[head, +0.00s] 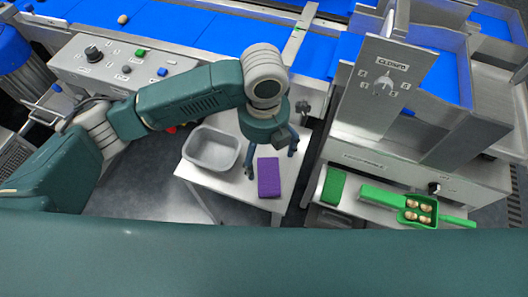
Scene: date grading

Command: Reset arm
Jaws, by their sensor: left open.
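My left arm (190,98) comes in from the left and bends down over a small white table (238,198). My left gripper (271,158) points down and is open, its dark fingers apart above the table. No held thing shows between the fingers. My right gripper is not in view. A broad teal part of my own body fills the bottom of the view.
A grey machine (375,95) with a dial stands behind. A control panel (118,62) and blue conveyor (180,28) run along the back.

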